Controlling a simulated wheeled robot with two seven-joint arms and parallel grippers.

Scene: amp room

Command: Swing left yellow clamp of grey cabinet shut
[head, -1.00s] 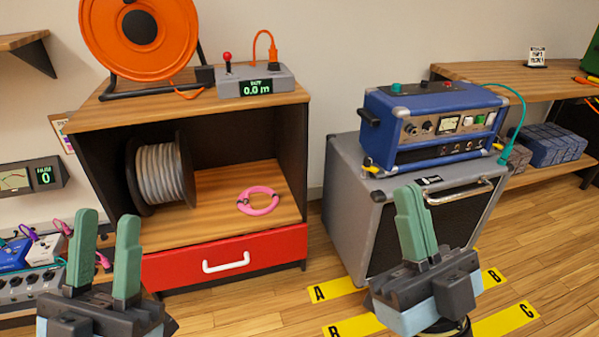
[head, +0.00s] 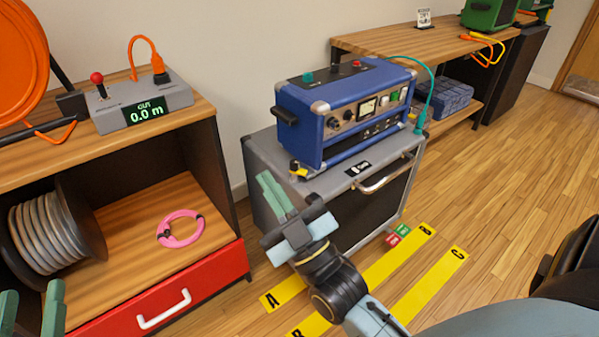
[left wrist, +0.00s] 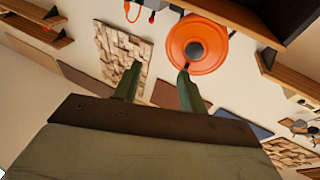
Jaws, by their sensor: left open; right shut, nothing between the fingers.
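The grey cabinet (head: 263,160) stands on the floor with the blue amp head (head: 325,128) on top. The left yellow clamp (head: 298,170) is at the amp's lower front left corner, on the cabinet's top edge. It is small, and I cannot tell how far it stands open. My right gripper (head: 274,193) is shut and empty, in front of the cabinet's left side in the picture, just below and left of the clamp. My left gripper (head: 30,308) is open and empty at the lower left edge; its fingers also show in the left wrist view (left wrist: 157,88).
A wooden shelf unit (head: 130,235) with a cable reel (head: 50,230), a pink cable ring (head: 180,228) and a red drawer (head: 160,300) stands at left. Yellow floor strips (head: 395,260) lie before the cabinet. A teal cable (head: 430,85) hangs at the amp's right. Open floor lies right.

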